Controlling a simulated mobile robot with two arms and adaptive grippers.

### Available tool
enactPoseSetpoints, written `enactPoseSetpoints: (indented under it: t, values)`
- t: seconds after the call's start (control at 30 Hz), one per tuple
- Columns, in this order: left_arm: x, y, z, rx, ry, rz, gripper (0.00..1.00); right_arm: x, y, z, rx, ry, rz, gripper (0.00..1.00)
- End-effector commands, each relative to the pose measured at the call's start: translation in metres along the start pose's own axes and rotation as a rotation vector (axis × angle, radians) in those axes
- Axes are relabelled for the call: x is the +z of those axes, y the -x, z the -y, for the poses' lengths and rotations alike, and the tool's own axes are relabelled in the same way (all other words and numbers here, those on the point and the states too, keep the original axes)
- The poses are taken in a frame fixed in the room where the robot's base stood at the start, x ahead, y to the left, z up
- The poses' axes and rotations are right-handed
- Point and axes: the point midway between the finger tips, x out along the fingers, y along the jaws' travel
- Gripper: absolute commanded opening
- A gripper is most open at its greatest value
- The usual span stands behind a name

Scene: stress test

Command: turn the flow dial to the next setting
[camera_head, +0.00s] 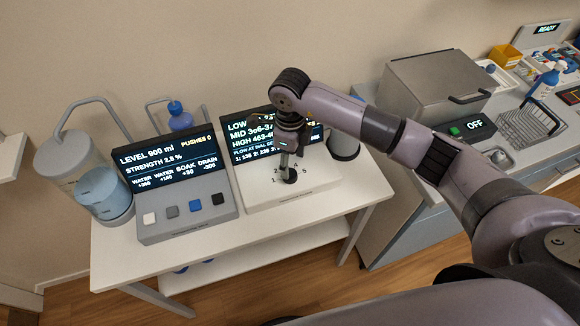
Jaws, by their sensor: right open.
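The flow dial (291,179) is a small black knob on the white sloped panel (262,193) of the middle unit on the white table. Printed numbers ring it; 1, 2, 4 and 5 can be made out. My right gripper (286,167) points down from above, open, with its fingertips at or just above the dial. I cannot tell whether they touch it. The dial's pointer is hidden or too small to read. The dark screen (239,131) behind shows LOW, MID and HIGH ranges, partly covered by my right arm. My left gripper is out of view.
Left of the dial stands a grey console (185,220) with four buttons and a screen (168,165). A dark-topped cup (344,146) is right of the panel. A metal box (435,85) and wire basket (530,127) occupy the right counter.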

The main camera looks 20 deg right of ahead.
Motion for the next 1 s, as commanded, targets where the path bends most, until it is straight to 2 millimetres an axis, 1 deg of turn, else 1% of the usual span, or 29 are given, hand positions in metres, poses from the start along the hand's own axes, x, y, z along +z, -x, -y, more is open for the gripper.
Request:
enactPoseSetpoints:
  t: [0.03, 0.13, 0.23, 0.33, 0.5, 0.7, 1.0]
  values:
    - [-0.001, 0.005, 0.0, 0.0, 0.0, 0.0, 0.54, 0.0, -0.009, -0.002, 0.006, -0.001, -0.003, 0.54]
    - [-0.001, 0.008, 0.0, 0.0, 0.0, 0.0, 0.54, -0.001, -0.027, -0.002, 0.004, 0.0, -0.003, 0.54]
    - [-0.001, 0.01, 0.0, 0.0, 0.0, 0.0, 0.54, 0.0, -0.04, -0.001, 0.003, -0.002, 0.0, 0.54]
    - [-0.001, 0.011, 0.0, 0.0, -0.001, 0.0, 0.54, 0.001, -0.048, -0.001, 0.002, 0.0, 0.0, 0.54]
    - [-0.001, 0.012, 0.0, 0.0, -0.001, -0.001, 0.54, 0.001, -0.054, 0.0, 0.0, 0.001, 0.002, 0.54]
    - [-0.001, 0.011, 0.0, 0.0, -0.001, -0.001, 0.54, 0.001, -0.054, 0.0, 0.001, 0.001, 0.002, 0.53]
    - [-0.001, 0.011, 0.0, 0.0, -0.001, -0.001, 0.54, 0.001, -0.053, 0.0, 0.001, 0.0, 0.002, 0.33]
